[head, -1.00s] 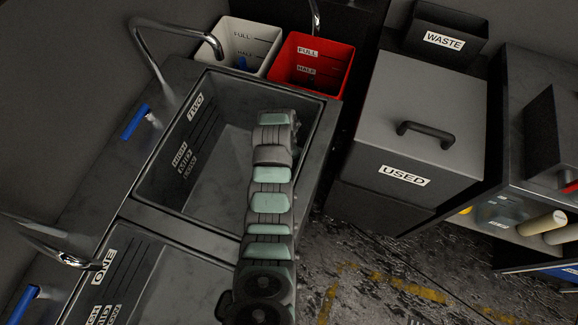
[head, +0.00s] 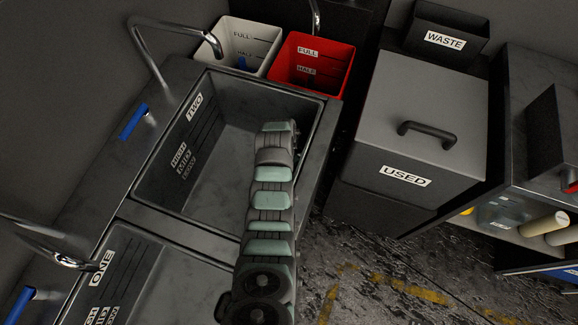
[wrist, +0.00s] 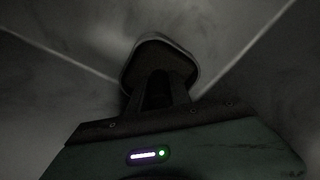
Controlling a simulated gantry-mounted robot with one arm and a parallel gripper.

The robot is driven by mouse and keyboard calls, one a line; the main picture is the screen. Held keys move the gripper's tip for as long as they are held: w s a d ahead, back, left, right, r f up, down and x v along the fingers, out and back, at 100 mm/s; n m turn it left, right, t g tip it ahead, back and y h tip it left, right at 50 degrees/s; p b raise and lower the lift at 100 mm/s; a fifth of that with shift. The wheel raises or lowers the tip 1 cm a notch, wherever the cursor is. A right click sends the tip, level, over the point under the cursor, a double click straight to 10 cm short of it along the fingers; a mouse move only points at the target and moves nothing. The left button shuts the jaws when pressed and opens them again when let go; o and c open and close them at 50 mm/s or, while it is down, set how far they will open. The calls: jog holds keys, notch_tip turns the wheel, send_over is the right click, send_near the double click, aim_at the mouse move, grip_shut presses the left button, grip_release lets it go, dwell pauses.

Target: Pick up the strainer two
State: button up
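Sink two (head: 228,150), a dark basin labelled TWO, is at the centre left of the head view. My arm reaches down into its right side, and my gripper's tips are hidden there. In the wrist view, a dark rounded-square piece with a pale rim (wrist: 160,50), which looks like the strainer, lies where the basin's walls and floor meet. My gripper (wrist: 160,84) is right at its near side, and its narrow dark fingers overlap it. The view is too dark to tell whether the fingers are closed on it.
Sink one (head: 170,285) lies in front, with metal faucets (head: 150,50) along the left. A white bucket (head: 248,48) and a red bucket (head: 312,62) stand behind. The USED bin (head: 415,130) and WASTE box (head: 444,35) are to the right.

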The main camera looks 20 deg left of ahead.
grip_shut()
jog(key=shift+r, duration=0.1)
dwell(0.5)
jog(key=shift+s+a+r, duration=0.15)
jog(key=shift+r, duration=0.25)
notch_tip(320, 180, up, 11)
jog(key=shift+f+p, duration=0.15)
jog(key=shift+p, duration=0.65)
jog(key=s+a+p, duration=0.1)
jog(key=s+a, duration=1.2)
jog(key=s, duration=0.1)
jog(key=shift+s, duration=0.35)
